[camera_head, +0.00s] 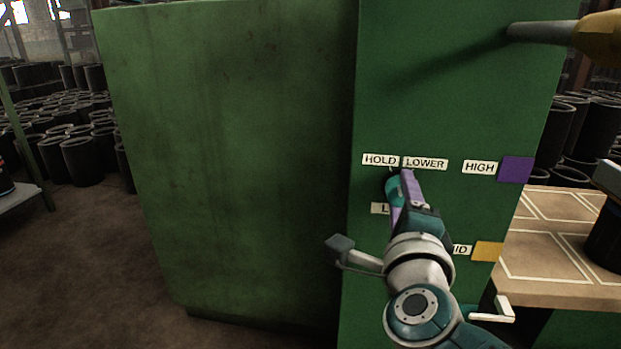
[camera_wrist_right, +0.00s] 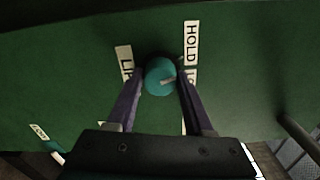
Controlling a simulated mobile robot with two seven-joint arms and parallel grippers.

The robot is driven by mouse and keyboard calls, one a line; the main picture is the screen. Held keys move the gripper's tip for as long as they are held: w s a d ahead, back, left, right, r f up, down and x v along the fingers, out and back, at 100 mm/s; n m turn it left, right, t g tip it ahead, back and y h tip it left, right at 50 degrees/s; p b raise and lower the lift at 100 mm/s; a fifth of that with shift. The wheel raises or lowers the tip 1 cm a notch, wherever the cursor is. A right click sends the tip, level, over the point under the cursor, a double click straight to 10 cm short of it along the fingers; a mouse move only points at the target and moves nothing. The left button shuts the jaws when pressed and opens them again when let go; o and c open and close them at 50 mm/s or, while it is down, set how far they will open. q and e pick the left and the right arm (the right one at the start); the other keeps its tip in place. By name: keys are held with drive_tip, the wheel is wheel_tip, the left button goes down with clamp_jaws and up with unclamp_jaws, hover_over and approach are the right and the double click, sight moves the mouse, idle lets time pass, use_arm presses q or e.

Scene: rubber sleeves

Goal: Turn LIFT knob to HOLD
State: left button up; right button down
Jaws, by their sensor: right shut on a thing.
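The LIFT knob is a round teal knob (camera_wrist_right: 158,72) on the front of the green cabinet (camera_head: 440,70). A pale mark on it points right in the wrist view, toward the partly hidden LOWER label. The HOLD label (camera_wrist_right: 191,42) is above LOWER there, and the LIFT label (camera_wrist_right: 124,66) is on the knob's other side. In the head view, HOLD (camera_head: 380,160) and LOWER (camera_head: 425,163) sit side by side above the knob, which my gripper mostly hides. My right gripper (camera_head: 400,184) is shut on the knob, with one purple finger on each side. My left gripper is out of view.
A HIGH label (camera_head: 479,167) with a purple square and a partly hidden label with a yellow square (camera_head: 487,251) are right of my arm. A rod (camera_head: 540,32) juts in at the upper right. A wooden table (camera_head: 560,240) stands at the right.

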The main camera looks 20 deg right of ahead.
drive_tip(key=shift+n+p, duration=0.3)
drive_tip(key=shift+n, duration=0.7)
drive_tip(key=shift+c, duration=1.4)
unclamp_jaws()
drive_tip(key=shift+s+a+r+p, duration=0.1)
drive_tip(key=shift+s+a+p, duration=0.25)
drive_tip(key=shift+s, duration=0.15)
drive_tip(key=p+v, duration=0.2)
drive_tip(key=v, duration=0.6)
drive_tip(key=shift+s+a, duration=0.2)
drive_tip(key=shift+s, duration=0.1)
